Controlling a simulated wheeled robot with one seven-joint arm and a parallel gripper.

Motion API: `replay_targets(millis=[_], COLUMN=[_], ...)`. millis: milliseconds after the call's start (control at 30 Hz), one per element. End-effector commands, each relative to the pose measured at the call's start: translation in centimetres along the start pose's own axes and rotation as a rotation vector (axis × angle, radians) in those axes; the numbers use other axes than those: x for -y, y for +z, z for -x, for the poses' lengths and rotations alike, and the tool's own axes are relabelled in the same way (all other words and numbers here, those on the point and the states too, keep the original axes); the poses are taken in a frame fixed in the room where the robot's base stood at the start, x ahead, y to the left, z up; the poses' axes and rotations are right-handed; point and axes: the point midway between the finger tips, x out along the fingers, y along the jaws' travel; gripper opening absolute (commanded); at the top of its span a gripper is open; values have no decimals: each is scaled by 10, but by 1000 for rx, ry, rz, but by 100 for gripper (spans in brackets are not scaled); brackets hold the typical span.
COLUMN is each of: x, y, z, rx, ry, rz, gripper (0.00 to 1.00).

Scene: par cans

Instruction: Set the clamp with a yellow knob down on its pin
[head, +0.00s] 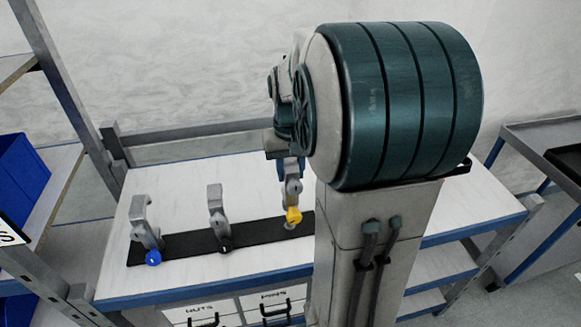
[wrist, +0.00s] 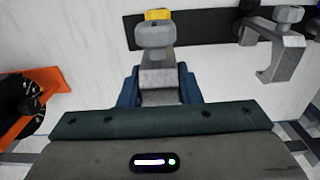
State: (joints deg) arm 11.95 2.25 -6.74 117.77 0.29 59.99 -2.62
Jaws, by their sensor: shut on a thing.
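The clamp with a yellow knob (head: 293,215) is a grey metal clamp held upright over the right part of a black strip (head: 185,247) on the table. In the wrist view its grey body (wrist: 156,40) points away from me, with the yellow knob at its far end. My gripper (wrist: 160,85) is shut on the clamp, with a blue finger on each side of it. In the head view my gripper (head: 290,168) is partly hidden by my arm. The pin is not clearly visible, and I cannot tell whether the clamp touches it.
A clamp with a blue knob (head: 153,257) and one with a black knob (head: 224,245) stand on the strip to the left. An orange object with a black round part (wrist: 38,98) lies left in the wrist view. Drawers are below the white tabletop (head: 170,190).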

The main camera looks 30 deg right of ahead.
Motion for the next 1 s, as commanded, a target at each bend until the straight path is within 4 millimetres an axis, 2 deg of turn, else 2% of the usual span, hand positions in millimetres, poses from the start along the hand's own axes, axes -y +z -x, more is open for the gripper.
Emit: replay_targets(millis=[700, 1000], x=[1, 1], y=[0, 0], z=[-38, -47], rx=[-1, -1], ry=[0, 0], rz=[2, 3], gripper=[0, 0])
